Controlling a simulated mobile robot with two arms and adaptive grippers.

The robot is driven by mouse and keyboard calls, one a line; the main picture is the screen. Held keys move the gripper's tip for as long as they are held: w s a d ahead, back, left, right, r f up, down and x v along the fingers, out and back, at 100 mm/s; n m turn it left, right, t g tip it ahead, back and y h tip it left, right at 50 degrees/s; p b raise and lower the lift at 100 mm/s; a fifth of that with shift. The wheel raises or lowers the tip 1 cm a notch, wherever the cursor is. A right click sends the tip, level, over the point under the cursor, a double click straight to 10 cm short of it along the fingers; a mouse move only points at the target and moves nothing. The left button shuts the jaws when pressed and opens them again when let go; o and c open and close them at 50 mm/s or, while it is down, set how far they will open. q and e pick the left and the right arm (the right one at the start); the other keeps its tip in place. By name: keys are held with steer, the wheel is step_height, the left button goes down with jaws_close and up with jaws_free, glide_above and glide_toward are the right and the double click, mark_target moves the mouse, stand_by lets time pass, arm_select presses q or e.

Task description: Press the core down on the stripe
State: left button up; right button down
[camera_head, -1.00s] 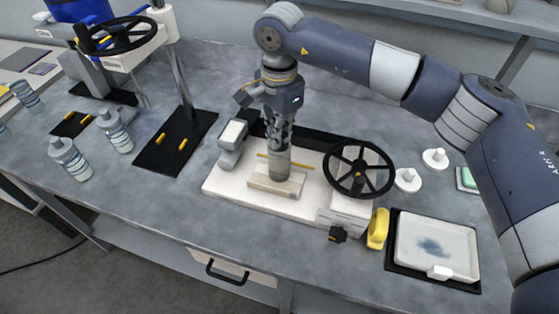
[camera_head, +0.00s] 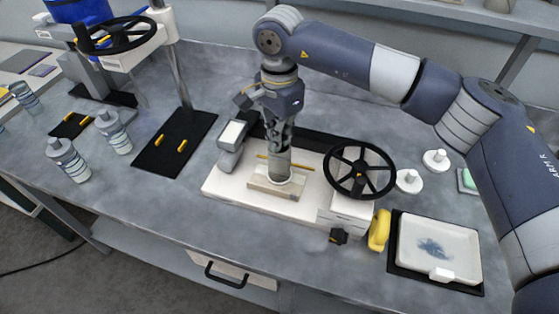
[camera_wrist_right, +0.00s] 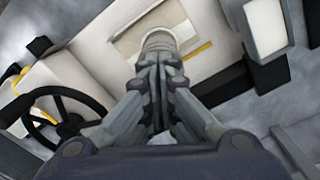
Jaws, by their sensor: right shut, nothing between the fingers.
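The core (camera_head: 279,167) is a short grey-beige cylinder. It stands roughly upright on a pale block (camera_head: 262,187) on the white base plate, with a pale rim at its foot. My right gripper (camera_head: 280,149) points down at the top of the core, fingers shut together with nothing between them. In the right wrist view the closed fingertips (camera_wrist_right: 160,62) meet the core's near end (camera_wrist_right: 158,40); whether they press on it, I cannot tell. I cannot make out the stripe clearly; the core and block may hide it. My left gripper is not in view.
A black handwheel (camera_head: 360,170) stands close to the right of the core. A grey box-like unit (camera_head: 231,145) stands to the left, and a thin yellow rod runs behind the core.

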steer(key=shift+s+f+b, duration=0.2)
steer(key=shift+f+b, duration=0.1)
stand_by(1.2)
steer(key=shift+w+r+p, duration=0.25)
steer(key=shift+r+p, duration=0.35)
steer(key=shift+r, duration=0.7)
steer(key=shift+s+r+p, duration=0.1)
steer(key=shift+r+p, duration=0.8)
steer(key=shift+r, duration=1.5)
